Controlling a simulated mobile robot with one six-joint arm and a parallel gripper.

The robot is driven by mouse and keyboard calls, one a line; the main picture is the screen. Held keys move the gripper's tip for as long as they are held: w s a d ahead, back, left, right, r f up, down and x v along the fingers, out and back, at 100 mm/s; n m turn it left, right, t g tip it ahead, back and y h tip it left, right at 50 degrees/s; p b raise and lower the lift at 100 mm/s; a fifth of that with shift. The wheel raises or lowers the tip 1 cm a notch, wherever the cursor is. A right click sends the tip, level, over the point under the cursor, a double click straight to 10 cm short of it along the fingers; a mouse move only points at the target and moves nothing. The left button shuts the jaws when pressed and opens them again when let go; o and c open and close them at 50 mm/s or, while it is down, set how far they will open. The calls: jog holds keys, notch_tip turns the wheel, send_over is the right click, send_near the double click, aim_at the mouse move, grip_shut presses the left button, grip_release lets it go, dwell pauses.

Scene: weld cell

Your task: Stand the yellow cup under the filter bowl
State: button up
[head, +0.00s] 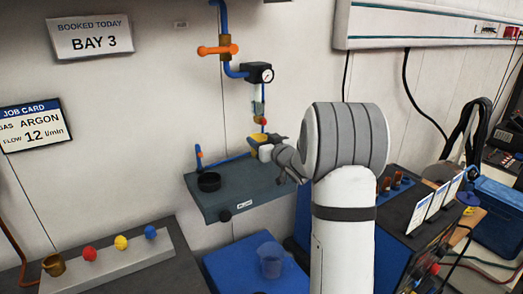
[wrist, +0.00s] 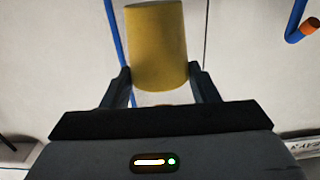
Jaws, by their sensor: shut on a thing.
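The yellow cup (wrist: 157,45) is between the two fingers of my gripper (wrist: 163,88) in the wrist view, and the fingers are shut on it. In the head view my gripper (head: 262,147) is above the grey shelf, and only a small yellow part of the cup (head: 266,138) shows beside it. The filter bowl (head: 258,107) hangs below the gauge on the wall pipe, with a red tip under it. The cup is just below that tip in the picture; their distance in depth cannot be told.
The grey wall shelf (head: 225,204) carries a black round piece (head: 209,181) at its left. A blue pipe with an orange handle (head: 218,50) runs down the wall. A clear jug (head: 270,260) stands on a blue surface below. A brass-coloured cup (head: 54,265) sits at lower left.

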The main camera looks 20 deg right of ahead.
notch_tip(320, 180, down, 3)
jog(key=shift+w+f+p, duration=0.25)
jog(key=shift+f+p, duration=0.05)
jog(key=shift+f, duration=0.2)
jog(key=shift+s+a, duration=0.1)
jog(key=o, duration=1.1)
jog(key=shift+f, duration=0.1)
jog(key=shift+c, duration=0.2)
